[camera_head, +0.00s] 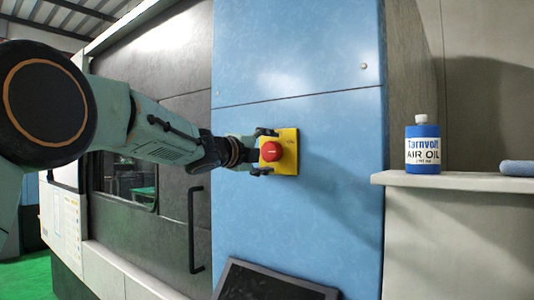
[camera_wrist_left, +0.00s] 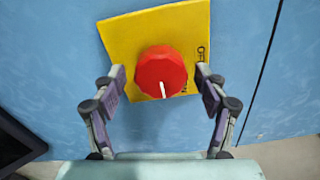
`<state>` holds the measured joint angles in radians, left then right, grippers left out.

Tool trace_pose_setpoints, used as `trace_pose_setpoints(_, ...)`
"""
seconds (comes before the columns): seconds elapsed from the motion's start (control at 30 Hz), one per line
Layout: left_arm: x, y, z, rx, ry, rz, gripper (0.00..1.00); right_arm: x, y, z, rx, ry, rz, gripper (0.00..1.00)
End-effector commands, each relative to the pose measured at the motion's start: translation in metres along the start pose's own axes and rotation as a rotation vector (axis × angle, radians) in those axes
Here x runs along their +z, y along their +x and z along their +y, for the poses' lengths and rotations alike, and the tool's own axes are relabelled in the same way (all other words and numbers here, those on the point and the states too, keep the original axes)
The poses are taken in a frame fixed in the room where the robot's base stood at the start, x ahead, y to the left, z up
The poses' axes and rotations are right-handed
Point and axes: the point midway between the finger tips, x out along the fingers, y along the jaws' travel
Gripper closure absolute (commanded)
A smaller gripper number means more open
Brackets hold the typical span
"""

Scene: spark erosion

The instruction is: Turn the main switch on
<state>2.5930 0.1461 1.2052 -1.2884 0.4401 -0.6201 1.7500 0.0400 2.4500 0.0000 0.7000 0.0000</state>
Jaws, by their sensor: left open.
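The main switch is a red rotary knob (camera_head: 271,151) on a yellow plate (camera_head: 288,139), set on the blue cabinet panel. In the left wrist view the red knob (camera_wrist_left: 160,70) has a white pointer line aimed toward the lower edge of the yellow plate (camera_wrist_left: 122,36), near partly hidden lettering. My left gripper (camera_head: 264,152) is at the switch. In the left wrist view the open fingers (camera_wrist_left: 163,82) stand either side of the knob, with a visible gap on the left; the right finger is close to it. My right gripper is not in view.
A blue Tarnvolt air oil bottle (camera_head: 422,146) stands on a pale ledge (camera_head: 455,181) at right, beside a blue-grey object (camera_head: 517,168). A dark screen (camera_head: 272,283) juts out below the switch. A black door handle (camera_head: 193,230) is at left. The blue panel around the switch is clear.

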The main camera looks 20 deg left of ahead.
Motion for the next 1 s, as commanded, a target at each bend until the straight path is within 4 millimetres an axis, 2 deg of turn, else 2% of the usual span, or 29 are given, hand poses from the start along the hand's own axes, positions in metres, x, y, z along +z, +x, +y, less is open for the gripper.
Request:
trace_pose_setpoints(0.23, 0.002, -0.016, -0.002, -0.002, -0.003, -0.002, 0.27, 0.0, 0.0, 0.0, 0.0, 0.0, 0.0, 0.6)
trace_pose_setpoints(0.8, 0.001, -0.105, -0.001, -0.002, -0.003, -0.002, 0.27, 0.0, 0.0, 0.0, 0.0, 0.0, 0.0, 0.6)
trace_pose_setpoints(1.0, 0.0, -0.119, 0.0, 0.0, -0.001, 0.0, 0.27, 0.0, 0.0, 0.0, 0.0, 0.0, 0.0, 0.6)
